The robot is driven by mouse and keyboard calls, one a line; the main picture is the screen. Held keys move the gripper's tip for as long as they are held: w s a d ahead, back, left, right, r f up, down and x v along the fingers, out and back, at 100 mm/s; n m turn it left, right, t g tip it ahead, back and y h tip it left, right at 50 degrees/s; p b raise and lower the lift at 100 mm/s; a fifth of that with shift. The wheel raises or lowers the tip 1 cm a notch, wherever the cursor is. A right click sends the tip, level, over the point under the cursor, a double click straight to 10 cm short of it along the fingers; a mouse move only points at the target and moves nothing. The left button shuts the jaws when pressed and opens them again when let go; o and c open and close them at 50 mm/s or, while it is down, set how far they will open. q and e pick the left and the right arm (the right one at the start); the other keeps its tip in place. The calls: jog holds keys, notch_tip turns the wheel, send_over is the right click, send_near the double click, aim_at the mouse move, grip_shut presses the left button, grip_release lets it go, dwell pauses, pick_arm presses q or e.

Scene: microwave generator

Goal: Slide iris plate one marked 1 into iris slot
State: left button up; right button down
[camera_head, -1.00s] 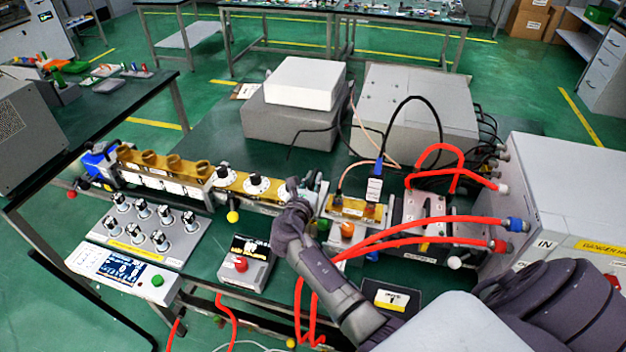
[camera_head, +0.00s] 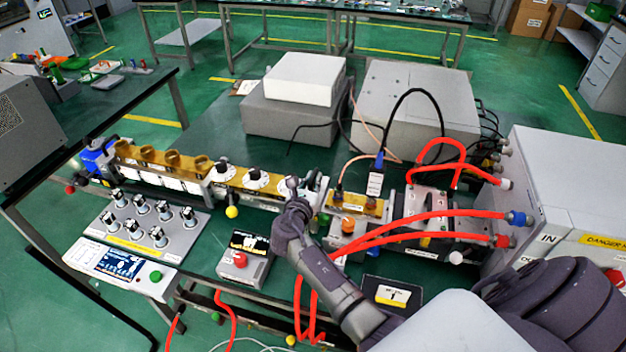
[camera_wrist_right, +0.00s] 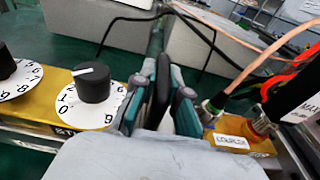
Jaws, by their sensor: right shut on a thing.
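My right gripper (camera_head: 303,188) is at the gap in the brass waveguide line, between the dial section and the section with the orange knob. In the right wrist view my right gripper (camera_wrist_right: 160,105) is shut on a thin dark plate, iris plate one (camera_wrist_right: 163,78), held upright on edge. Its mark does not show. The iris slot is hidden behind the fingers and wrist, so I cannot tell whether the plate is in it. A yellow label marked 1 (camera_head: 392,296) stands on a dark pad at the table's front. My left gripper is not in view.
The dial section (camera_head: 250,181) is just left of the gripper; the brass section (camera_head: 355,207) with cables is just right. Red hoses (camera_head: 430,220) run beside my forearm. A control box (camera_head: 245,262) and knob panel (camera_head: 150,228) stand in front. Grey boxes (camera_head: 300,105) stand behind.

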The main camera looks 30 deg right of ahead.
jog(key=shift+f+b, duration=0.4)
jog(key=shift+f, duration=0.05)
jog(key=c, duration=1.1)
grip_release()
jog(key=shift+s+a+f, duration=0.1)
